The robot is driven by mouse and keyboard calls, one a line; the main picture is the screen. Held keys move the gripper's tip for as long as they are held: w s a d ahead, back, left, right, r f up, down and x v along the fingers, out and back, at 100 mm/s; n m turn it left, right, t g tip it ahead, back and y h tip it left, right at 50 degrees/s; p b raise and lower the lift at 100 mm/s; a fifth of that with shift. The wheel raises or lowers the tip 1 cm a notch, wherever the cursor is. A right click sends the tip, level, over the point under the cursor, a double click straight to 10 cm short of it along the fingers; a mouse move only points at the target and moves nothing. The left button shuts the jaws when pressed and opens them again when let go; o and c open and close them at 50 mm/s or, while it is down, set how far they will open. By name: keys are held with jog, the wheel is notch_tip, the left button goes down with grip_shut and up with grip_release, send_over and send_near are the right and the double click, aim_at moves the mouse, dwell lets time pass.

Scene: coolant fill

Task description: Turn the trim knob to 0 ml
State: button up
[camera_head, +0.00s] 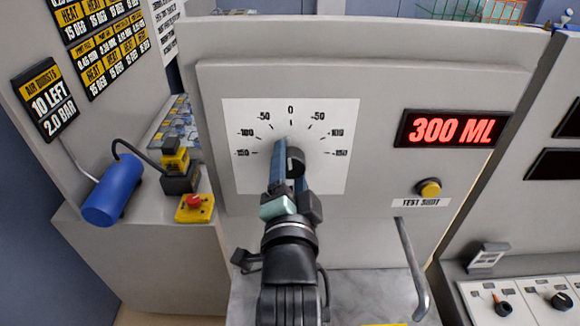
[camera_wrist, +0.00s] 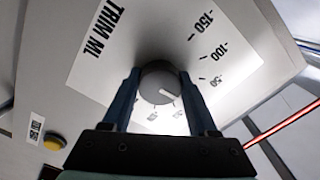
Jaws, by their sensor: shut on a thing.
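The trim knob (camera_head: 296,161) is a dark round knob on a white dial plate (camera_head: 335,175) marked from -150 through 0 at the top to the right-hand figures. My gripper (camera_head: 288,153) reaches up to the dial, and its blue fingers are shut on the knob, one on each side. In the wrist view the knob (camera_wrist: 158,88) shows grey between the fingertips. Its white pointer line slants to the lower right there, past the -50 figure's side. The right finger hides part of the scale, so I cannot tell the exact mark.
A red display (camera_head: 452,129) reads 300 ML. A yellow test shot button (camera_head: 428,188) is below it. A grey bent handle (camera_head: 412,270) stands right of my arm. A blue cylinder (camera_head: 113,202) and a red stop button (camera_head: 194,202) are at left.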

jog(key=shift+m, duration=0.6)
jog(key=o, duration=1.4)
jog(key=shift+c, duration=0.2)
jog(key=shift+s+f+b, duration=0.1)
jog(key=shift+s+b, duration=0.3)
jog(key=shift+s, duration=0.25)
jog(key=s+p, duration=0.1)
jog(key=s, duration=1)
jog(key=shift+s+p, duration=0.3)
jog(key=shift+s, duration=0.05)
